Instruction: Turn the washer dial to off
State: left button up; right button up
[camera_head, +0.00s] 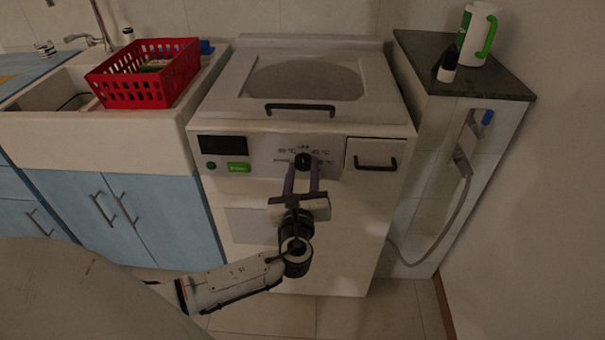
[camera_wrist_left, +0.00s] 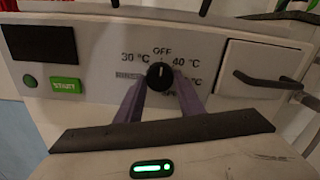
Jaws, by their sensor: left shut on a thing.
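The washer (camera_head: 240,210) is a white top-loading cabinet with a front panel. Its round black dial (camera_head: 303,161) also shows in the wrist view (camera_wrist_left: 160,75), with OFF printed above it, 30 °C at upper left and 40 °C at upper right. A faint pale mark on the dial looks roughly upright, toward OFF, but it is too small to be sure. My left gripper (camera_head: 302,172) reaches up to the panel with its purple fingers on either side of the dial, shut on it. The fingertips cover part of the lower labels. My right gripper is not in view.
A green START button (camera_wrist_left: 65,86) and a dark display (camera_head: 222,145) are left of the dial. A drawer with a black handle (camera_head: 376,163) is to the right. A red basket (camera_head: 147,75) sits on the sink. A white jug (camera_head: 474,37) stands on the right cabinet.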

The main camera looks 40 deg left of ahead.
pick_arm(q)
jog(key=o, duration=1.1)
jog(key=shift+c, duration=0.2)
jog(key=v, duration=1)
jog(key=shift+s, duration=0.15)
